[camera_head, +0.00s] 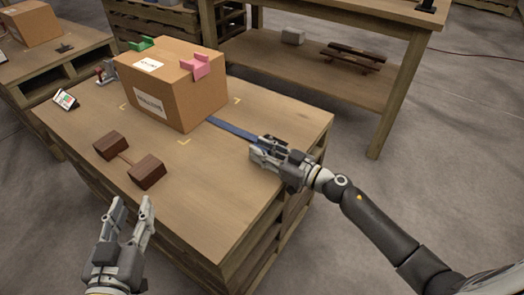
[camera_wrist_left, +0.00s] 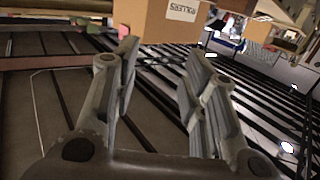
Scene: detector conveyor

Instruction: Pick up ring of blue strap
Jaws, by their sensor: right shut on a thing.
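A blue strap (camera_head: 232,129) lies flat on the pallet table, running from under the right side of a cardboard box (camera_head: 158,107) to my right gripper (camera_head: 268,153). My right gripper is shut on the strap's end, low over the table's right part. Its fingertips hide that end, so I cannot see a ring shape. My left gripper (camera_head: 127,215) is open and empty in front of the table's near left edge.
Pink (camera_head: 196,66) and green (camera_head: 141,44) pieces sit on the box's top edges. A small device with a screen (camera_head: 66,100) stands at the far left corner. A workbench (camera_head: 330,85) stands behind.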

